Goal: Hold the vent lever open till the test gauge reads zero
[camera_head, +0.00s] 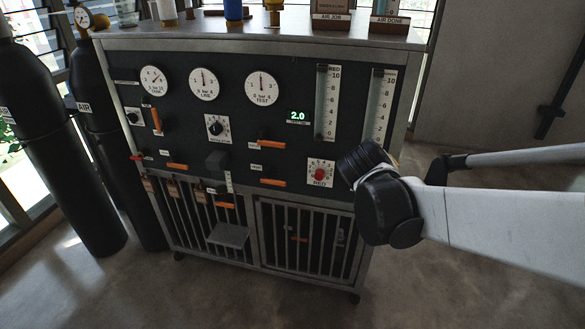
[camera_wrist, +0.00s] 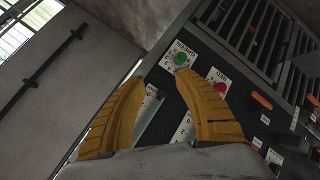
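The test gauge (camera_head: 261,87) is the right one of three round dials on the dark panel; its needle points about straight up. Several orange lever handles are on the panel: an upright one (camera_head: 157,120), and level ones below the test gauge (camera_head: 271,144) and lower down (camera_head: 272,182). Their labels are too small to read, so I cannot tell which is the vent lever. My gripper (camera_wrist: 158,82) shows in the wrist view with two yellow fingers apart and nothing between them. It is in front of the panel's right side. In the head view my wrist hides the fingers.
A green display (camera_head: 298,117) reads 2.0. A red knob (camera_head: 320,173) sits left of my wrist; it and a green knob (camera_wrist: 180,58) show beyond my fingers. Two scaled tubes (camera_head: 327,103) stand at the panel's right. Black cylinders (camera_head: 60,150) stand at left. Floor at right is clear.

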